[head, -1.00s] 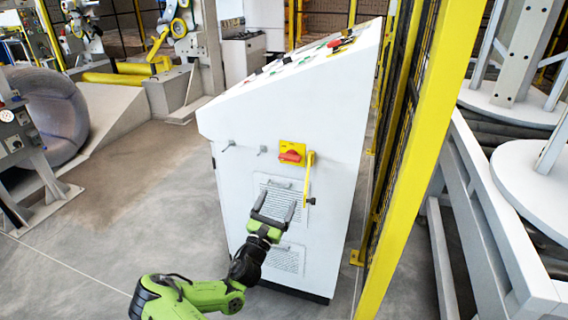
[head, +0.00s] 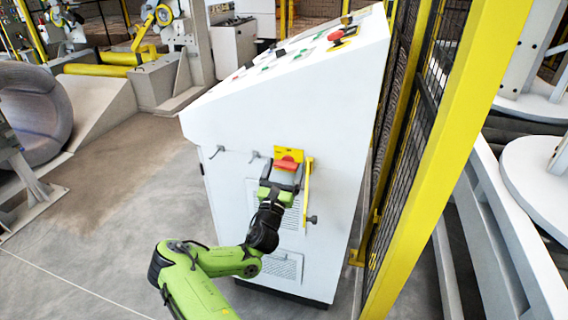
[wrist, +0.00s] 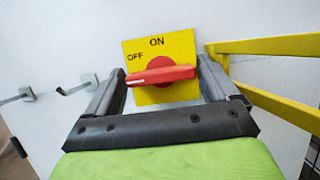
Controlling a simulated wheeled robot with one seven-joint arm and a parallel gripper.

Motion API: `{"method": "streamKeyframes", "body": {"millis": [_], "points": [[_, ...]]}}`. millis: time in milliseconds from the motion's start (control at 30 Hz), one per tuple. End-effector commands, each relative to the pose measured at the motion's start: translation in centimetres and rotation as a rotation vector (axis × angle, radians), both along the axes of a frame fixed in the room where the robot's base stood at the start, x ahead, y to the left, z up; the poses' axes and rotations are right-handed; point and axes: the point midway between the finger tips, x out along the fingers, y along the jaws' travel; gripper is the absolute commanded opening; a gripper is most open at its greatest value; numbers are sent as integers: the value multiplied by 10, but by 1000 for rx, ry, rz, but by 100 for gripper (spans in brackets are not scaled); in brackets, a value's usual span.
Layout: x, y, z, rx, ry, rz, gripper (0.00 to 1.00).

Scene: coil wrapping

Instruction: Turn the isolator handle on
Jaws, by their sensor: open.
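The isolator handle is a red rotary knob (wrist: 160,75) on a yellow plate (wrist: 157,47) marked OFF and ON, on the side of a white cabinet. In the wrist view the handle lies nearly horizontal, its left end below the OFF mark. In the head view the red handle (head: 286,164) shows just above my gripper. My gripper (wrist: 160,88) is open, with one finger to each side of the handle. I cannot tell whether either finger touches it. In the head view my gripper (head: 282,180) partly covers the plate's lower part.
A yellow bar (head: 308,190) hangs just right of the handle; in the wrist view yellow bars (wrist: 270,46) pass beside the right finger. Two hooks (head: 235,154) stick out to the left. A yellow fence post (head: 440,150) stands right of the cabinet.

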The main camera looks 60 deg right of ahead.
Motion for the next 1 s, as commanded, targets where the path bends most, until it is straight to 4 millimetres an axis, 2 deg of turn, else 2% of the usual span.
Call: {"method": "streamKeyframes", "body": {"millis": [200,467,767,1000], "points": [[0,0,0,0,0,0,87],[0,0,0,0,0,0,47],[0,0,0,7,-36,0,46],[1,0,0,29,-171,2,46]]}}
